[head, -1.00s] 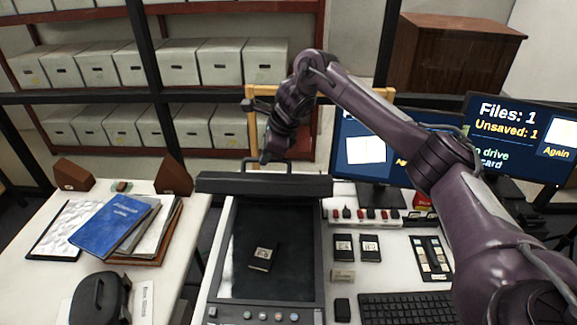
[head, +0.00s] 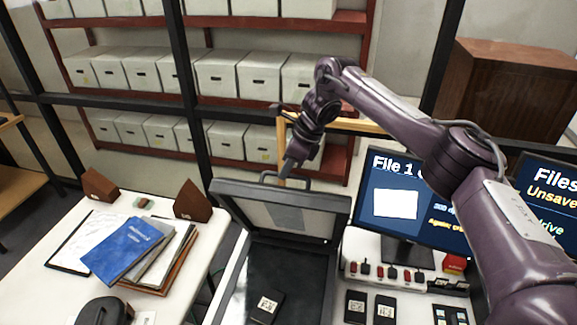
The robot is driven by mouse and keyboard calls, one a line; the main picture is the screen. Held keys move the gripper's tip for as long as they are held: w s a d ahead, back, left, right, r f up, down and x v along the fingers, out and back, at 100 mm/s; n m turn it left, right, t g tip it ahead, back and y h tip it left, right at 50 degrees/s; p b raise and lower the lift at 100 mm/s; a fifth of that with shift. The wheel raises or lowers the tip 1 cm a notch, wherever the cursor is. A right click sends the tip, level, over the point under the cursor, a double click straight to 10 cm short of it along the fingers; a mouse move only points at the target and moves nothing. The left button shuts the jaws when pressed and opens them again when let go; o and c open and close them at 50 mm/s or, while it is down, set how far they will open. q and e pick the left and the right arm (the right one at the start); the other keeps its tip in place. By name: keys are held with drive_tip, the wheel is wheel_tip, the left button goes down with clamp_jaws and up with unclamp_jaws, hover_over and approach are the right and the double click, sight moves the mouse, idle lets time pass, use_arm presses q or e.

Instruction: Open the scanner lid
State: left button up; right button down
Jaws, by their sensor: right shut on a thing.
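The scanner lid (head: 325,202) stands raised at the back of the scanner. Its inner face shows, with a pale panel in the middle. Below it lies the dark scanner bed (head: 285,265), with a small black item with a pale label (head: 267,307) on it. The lid's handle (head: 301,180) sticks up from its top edge. My right gripper (head: 287,171) reaches down to this handle and is shut on it; its fingertips are small and dark here. My left gripper is out of view.
Two monitors (head: 415,205) stand right of the scanner, one partly behind my right arm. A blue book (head: 122,250), papers and brown bookends (head: 192,203) are on the left table. Shelves of grey boxes (head: 222,75) and a wooden frame (head: 284,140) stand behind.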

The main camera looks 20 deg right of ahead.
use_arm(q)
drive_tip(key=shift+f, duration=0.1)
use_arm(e)
drive_tip(key=shift+s+d+f, duration=0.2)
drive_tip(key=shift+f, duration=0.45)
drive_tip(key=c, duration=1.7)
unclamp_jaws()
drive_tip(key=shift+w, duration=0.1)
drive_tip(key=shift+o, duration=1)
drive_tip(key=shift+w+d+f, duration=0.1)
drive_tip(key=shift+w+f, duration=0.05)
drive_tip(key=shift+w, duration=0.15)
drive_tip(key=shift+w+f, duration=0.1)
drive_tip(key=shift+w, duration=0.2)
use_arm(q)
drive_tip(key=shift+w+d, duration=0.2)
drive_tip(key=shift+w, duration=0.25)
use_arm(e)
drive_tip(key=shift+v, duration=4.15)
